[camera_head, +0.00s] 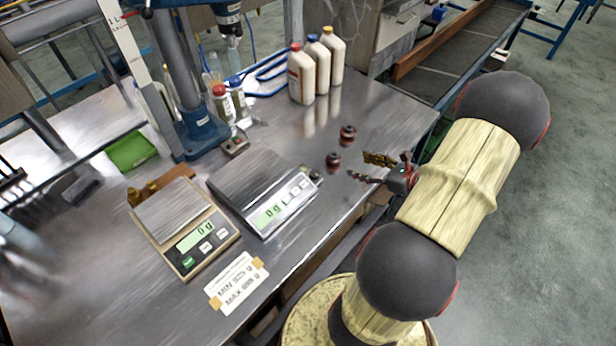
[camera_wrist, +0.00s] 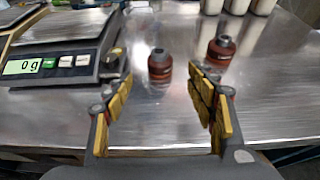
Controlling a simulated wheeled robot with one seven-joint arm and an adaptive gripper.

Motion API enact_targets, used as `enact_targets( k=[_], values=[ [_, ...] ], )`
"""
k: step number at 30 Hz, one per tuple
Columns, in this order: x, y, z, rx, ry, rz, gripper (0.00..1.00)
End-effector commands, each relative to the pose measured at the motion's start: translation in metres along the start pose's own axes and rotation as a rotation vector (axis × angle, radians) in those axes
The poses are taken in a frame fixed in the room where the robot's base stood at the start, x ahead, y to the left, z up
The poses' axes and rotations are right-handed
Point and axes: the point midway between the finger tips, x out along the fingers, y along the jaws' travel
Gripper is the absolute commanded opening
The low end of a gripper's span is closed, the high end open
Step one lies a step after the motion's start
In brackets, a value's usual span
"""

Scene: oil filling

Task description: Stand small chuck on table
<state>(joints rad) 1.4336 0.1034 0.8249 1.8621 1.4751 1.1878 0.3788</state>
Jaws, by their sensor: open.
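Two dark chucks with reddish-brown bands stand upright and apart on the metal table. The nearer chuck (camera_head: 333,160) is close to the right end of the scale; in the wrist view it (camera_wrist: 160,66) appears between and beyond my fingertips. The farther chuck (camera_head: 347,135) also shows in the wrist view (camera_wrist: 221,50), just past my right finger. I cannot tell for sure which is the small one. My gripper (camera_head: 369,167) is open and empty at the table's right edge; its yellow-padded fingers (camera_wrist: 163,88) spread on either side of the nearer chuck's line, touching neither chuck.
A grey scale (camera_head: 265,218) and a tan-framed scale (camera_head: 184,265) both read 0 g. White bottles (camera_head: 301,75) stand at the back. A blue-based drill stand (camera_head: 203,134) is to the left. The tabletop (camera_head: 392,112) right of the chucks is clear.

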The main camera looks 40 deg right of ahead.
Motion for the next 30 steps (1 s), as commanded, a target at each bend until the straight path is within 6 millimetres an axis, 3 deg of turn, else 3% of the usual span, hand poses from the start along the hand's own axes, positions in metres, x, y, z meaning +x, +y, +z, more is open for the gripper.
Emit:
enact_targets(
  k=[5,10,15,24,30],
  values=[
    [0.015,0.026,0.027,-0.118,0.029,0.095,0.56],
    [0.039,0.102,0.08,-0.428,0.099,0.334,0.56],
    [0.042,0.187,0.119,-0.797,0.159,0.579,0.56],
    [0.007,0.301,0.158,-1.487,0.206,0.919,0.56],
    [-0.03,0.347,0.176,-1.974,0.193,1.059,0.56]
  ],
)
